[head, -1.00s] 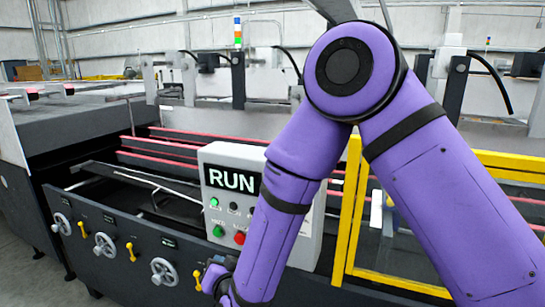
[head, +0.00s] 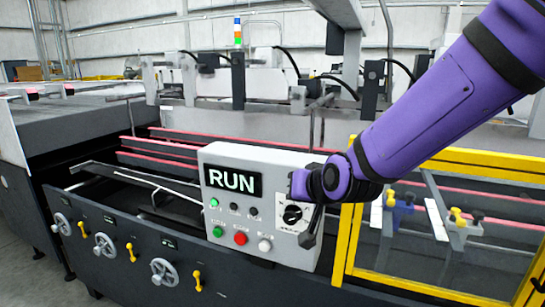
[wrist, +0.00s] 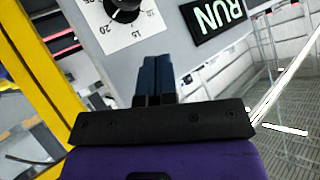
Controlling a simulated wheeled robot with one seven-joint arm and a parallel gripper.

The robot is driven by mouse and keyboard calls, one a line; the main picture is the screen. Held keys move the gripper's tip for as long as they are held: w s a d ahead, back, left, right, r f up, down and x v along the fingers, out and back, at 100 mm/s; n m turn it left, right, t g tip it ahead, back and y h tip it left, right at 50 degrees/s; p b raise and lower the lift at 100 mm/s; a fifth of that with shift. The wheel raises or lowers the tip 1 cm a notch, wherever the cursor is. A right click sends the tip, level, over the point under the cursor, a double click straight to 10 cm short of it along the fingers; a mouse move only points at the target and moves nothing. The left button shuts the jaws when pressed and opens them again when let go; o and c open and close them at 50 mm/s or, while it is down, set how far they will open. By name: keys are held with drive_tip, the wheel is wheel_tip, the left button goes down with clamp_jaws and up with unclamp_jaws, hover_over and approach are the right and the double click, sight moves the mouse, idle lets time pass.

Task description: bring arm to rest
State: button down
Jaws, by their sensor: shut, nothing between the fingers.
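My purple arm (head: 430,110) reaches in from the upper right in the head view. Its wrist is in front of the right side of the grey control box (head: 275,160). My gripper (head: 308,238) points down by the box's right edge, just right of the dial (head: 292,213). In the wrist view my gripper (wrist: 155,60) has its two dark blue fingers together, with nothing between them. The dial (wrist: 122,8) shows above them, partly cut off. Whether the fingers touch the box I cannot tell.
The box's display (head: 233,181) reads RUN, with several buttons below, including a red one (head: 240,238). A yellow guard frame (head: 350,215) stands close on the right. Handwheels (head: 164,271) line the machine's front at left. Open air lies above the box.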

drive_tip(key=s+d+r+g+h, duration=0.1)
drive_tip(key=s+d+r, duration=0.2)
drive_tip(key=s+d, duration=0.3)
drive_tip(key=s+d+r+g+h, duration=0.1)
drive_tip(key=s+d+r+h, duration=0.2)
drive_tip(key=d, duration=0.6)
drive_tip(key=s+d+r+g, duration=0.1)
drive_tip(key=s+d, duration=0.4)
drive_tip(key=s, duration=0.2)
drive_tip(key=s+d+r+g+h, duration=0.1)
drive_tip(key=s+d, duration=0.3)
drive_tip(key=s, duration=0.4)
drive_tip(key=shift+d+r+m+g, duration=0.3)
drive_tip(key=shift+d+m+g, duration=0.05)
drive_tip(key=shift+m+g, duration=0.05)
drive_tip(key=shift+w, duration=0.1)
